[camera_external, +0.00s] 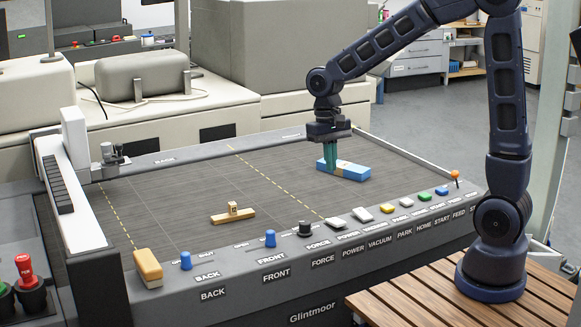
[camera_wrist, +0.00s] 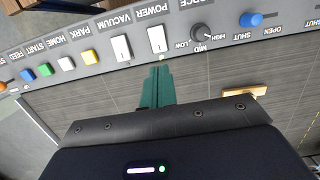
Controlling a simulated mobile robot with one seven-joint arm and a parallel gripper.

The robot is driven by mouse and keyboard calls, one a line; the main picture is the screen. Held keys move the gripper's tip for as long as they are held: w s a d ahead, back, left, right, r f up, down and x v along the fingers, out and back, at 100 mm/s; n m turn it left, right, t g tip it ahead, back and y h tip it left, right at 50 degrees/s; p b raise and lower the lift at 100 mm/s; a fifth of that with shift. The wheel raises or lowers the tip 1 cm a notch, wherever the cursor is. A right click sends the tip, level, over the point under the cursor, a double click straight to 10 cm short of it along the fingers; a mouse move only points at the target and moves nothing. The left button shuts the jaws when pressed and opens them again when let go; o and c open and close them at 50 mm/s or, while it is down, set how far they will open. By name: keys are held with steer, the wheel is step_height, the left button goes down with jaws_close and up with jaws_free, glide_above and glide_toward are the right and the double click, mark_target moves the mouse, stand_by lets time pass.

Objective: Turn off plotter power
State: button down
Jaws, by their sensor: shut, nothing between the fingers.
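The plotter's front panel (camera_external: 222,266) carries a row of labelled controls. The white POWER rocker switch (camera_external: 336,223) is between the black FORCE knob and the white VACUUM switch (camera_external: 362,214). Which way the rocker is tipped is unclear. My gripper (camera_external: 331,171) points down over the bed, behind the panel and close to a blue-and-white block. Its teal fingers also show in the wrist view (camera_wrist: 160,68), shut and empty, apart from the switch.
The black FORCE knob (camera_wrist: 202,33) and the yellow PARK button (camera_wrist: 89,57) flank the white switches. The blue-and-white block (camera_external: 352,172) and a wooden piece (camera_external: 232,215) lie on the bed. A gantry (camera_external: 75,185) stands at the left. Much of the bed (camera_external: 180,190) is clear.

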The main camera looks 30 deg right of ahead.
mark_target(338, 222)
steer(key=shift+r, duration=0.15)
steer(key=shift+s+d, duration=0.1)
steer(key=shift+s, duration=0.55)
steer(key=f, duration=0.4)
steer(key=s+f, duration=0.1)
steer(key=f, duration=0.4)
steer(key=s+f, duration=0.1)
steer(key=f, duration=0.3)
steer(key=shift+s+f, duration=0.1)
steer(key=shift+f, duration=0.3)
